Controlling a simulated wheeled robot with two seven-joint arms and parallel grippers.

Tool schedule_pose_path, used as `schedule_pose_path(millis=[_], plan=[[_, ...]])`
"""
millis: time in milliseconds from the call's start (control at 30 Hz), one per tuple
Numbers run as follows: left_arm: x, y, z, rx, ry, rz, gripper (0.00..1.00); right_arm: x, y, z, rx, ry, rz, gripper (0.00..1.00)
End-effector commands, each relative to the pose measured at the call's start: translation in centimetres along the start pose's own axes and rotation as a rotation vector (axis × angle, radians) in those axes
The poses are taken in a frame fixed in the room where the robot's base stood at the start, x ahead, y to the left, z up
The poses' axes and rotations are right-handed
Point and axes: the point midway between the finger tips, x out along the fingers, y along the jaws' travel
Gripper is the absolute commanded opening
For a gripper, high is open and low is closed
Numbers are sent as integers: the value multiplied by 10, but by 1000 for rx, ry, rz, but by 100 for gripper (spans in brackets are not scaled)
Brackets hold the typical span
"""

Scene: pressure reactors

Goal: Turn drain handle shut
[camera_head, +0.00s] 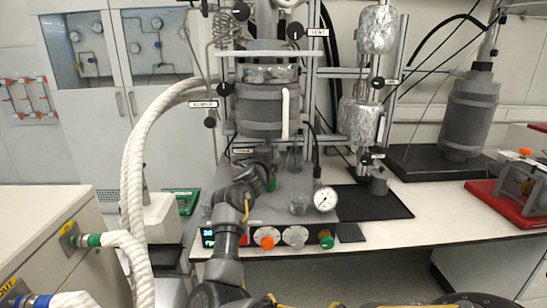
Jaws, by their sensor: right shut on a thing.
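The grey jacketed reactor vessel (267,112) hangs on a metal frame over the bench. A small white tag (242,151), too small to read surely, marks the drain area just below the vessel. My right gripper (262,155) reaches up from the front to this spot under the vessel. It is shut on what appears to be the drain handle, which is mostly hidden behind the gripper, so its angle cannot be told. My left gripper is not in view.
A control box with coloured knobs (267,238) and a pressure gauge (325,199) stand in front of the vessel. A thick white hose (133,190) runs down at left. Foil-wrapped vessels (358,120) stand at right. A black mat (372,202) lies mostly clear.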

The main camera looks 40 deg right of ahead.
Motion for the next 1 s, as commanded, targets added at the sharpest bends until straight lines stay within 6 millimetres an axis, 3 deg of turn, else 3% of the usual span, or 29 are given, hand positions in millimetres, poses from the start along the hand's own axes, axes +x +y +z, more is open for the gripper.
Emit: schedule_pose_path(millis=[667, 700, 867, 1000], plan=[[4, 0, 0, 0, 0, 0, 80, 0, 2, 1, 58, -3, 27, 0], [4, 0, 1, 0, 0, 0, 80, 0, 2, 1, 58, -3, 27, 13], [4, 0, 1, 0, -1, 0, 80, 0, 2, 1, 57, -2, 26, 34], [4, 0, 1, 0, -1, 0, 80, 0, 2, 0, 57, -1, 25, 34]])
